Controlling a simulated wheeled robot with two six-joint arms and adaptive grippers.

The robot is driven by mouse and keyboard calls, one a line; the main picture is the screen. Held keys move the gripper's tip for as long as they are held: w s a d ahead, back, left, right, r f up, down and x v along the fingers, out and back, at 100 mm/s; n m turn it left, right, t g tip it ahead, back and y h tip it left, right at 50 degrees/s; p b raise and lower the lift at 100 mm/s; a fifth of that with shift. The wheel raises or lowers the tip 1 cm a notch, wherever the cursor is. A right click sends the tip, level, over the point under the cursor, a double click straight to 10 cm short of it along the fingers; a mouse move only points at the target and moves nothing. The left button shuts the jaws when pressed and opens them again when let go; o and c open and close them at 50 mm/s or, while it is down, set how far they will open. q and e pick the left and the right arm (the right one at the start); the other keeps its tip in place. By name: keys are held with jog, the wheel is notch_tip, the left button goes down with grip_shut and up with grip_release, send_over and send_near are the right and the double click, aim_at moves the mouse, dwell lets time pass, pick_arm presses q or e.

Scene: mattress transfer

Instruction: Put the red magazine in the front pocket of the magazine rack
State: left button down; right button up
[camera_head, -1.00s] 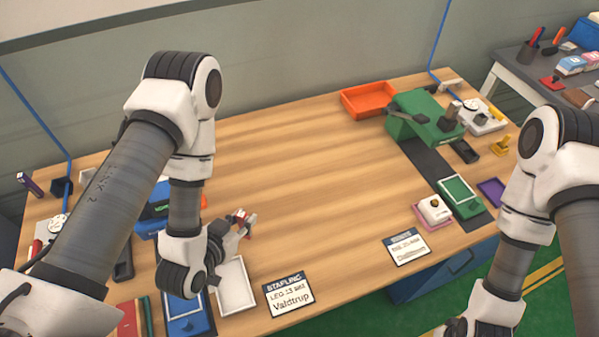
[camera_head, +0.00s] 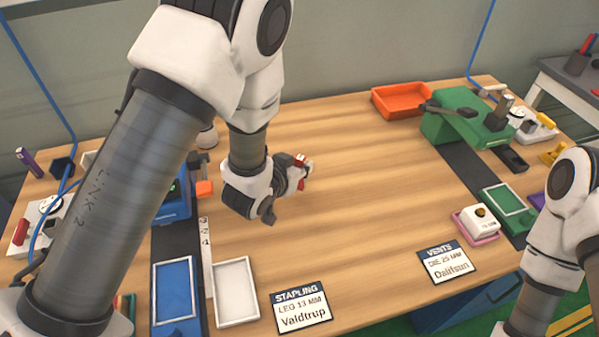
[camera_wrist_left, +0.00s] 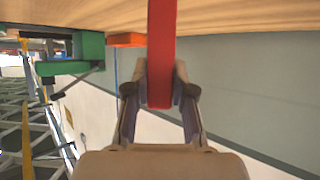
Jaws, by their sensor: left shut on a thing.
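A red bar, which I take to be the red magazine (camera_head: 299,160), is held in my left gripper (camera_head: 304,171) above the middle-left of the table. In the left wrist view the magazine (camera_wrist_left: 161,50) stands as a long flat red bar between the two fingers (camera_wrist_left: 161,92), which close on it from both sides. Only a small red part of it shows in the head view. I cannot make out the magazine rack for certain; my left arm hides much of the table's left side. My right arm comes in at the right edge, and its gripper is out of the picture.
A blue tray (camera_head: 174,290) and a white tray (camera_head: 236,290) lie at front left, beside a stapling card (camera_head: 301,307). A green machine (camera_head: 468,118) and an orange tray (camera_head: 402,100) stand at back right. The table's middle (camera_head: 370,190) is clear.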

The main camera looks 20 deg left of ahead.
pick_arm(q)
jog(key=shift+f, duration=0.9)
jog(key=shift+w+a+f, duration=0.1)
jog(key=shift+f, duration=0.25)
jog(key=c, duration=1)
grip_release()
jog(key=shift+f, duration=0.15)
